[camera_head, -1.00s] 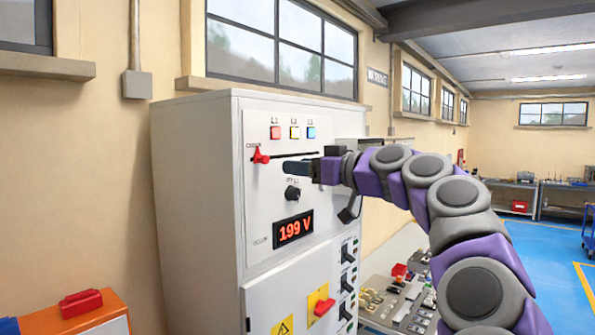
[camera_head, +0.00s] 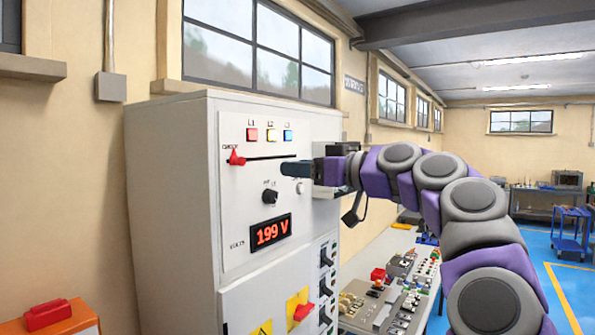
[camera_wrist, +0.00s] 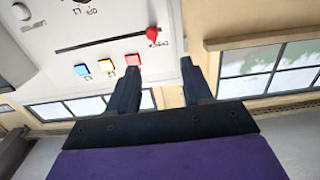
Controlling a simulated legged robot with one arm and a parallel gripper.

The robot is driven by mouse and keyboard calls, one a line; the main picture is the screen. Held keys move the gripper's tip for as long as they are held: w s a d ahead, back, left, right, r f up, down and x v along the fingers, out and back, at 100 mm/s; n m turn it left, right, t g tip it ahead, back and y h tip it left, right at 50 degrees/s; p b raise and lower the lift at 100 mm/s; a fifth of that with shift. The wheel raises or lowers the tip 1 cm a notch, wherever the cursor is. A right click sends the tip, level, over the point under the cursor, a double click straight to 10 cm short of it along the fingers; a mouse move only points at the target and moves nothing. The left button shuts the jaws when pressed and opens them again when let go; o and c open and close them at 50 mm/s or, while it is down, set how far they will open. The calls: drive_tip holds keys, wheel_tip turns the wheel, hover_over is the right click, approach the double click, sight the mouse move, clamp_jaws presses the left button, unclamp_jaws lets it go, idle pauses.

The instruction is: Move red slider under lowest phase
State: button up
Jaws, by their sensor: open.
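The red slider (camera_head: 236,158) sits at the left end of a dark horizontal slot on the white cabinet's panel, left of the red L1 lamp (camera_head: 252,134). The yellow L2 lamp (camera_head: 271,134) and blue L3 lamp (camera_head: 288,135) follow to the right. A black selector knob (camera_head: 270,196) is below the slot; its setting is too small to read. The display (camera_head: 271,233) shows 199 V. My gripper (camera_head: 283,168) is right of the slider, apart from it. In the wrist view, my gripper (camera_wrist: 160,68) is open and empty, with the slider (camera_wrist: 152,35) beyond the fingertips.
A small white button (camera_head: 300,187) is right of the knob. Black switches (camera_head: 326,257) and a red handle on yellow (camera_head: 301,311) are lower on the cabinet. A bench with control parts (camera_head: 385,300) stands to the right. An orange box (camera_head: 55,318) is at lower left.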

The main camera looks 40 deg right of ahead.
idle(0.6)
drive_tip(key=b+v, duration=0.1)
drive_tip(key=v, duration=1.6)
drive_tip(key=shift+b, duration=0.4)
drive_tip(key=shift+s+d+f, duration=0.1)
drive_tip(key=shift+d, duration=0.05)
drive_tip(key=p, duration=0.2)
approach(244, 161)
drive_tip(key=p+x, duration=0.3)
drive_tip(key=x, duration=0.6)
drive_tip(key=shift+p, duration=0.4)
drive_tip(key=shift+c, duration=0.2)
clamp_jaws()
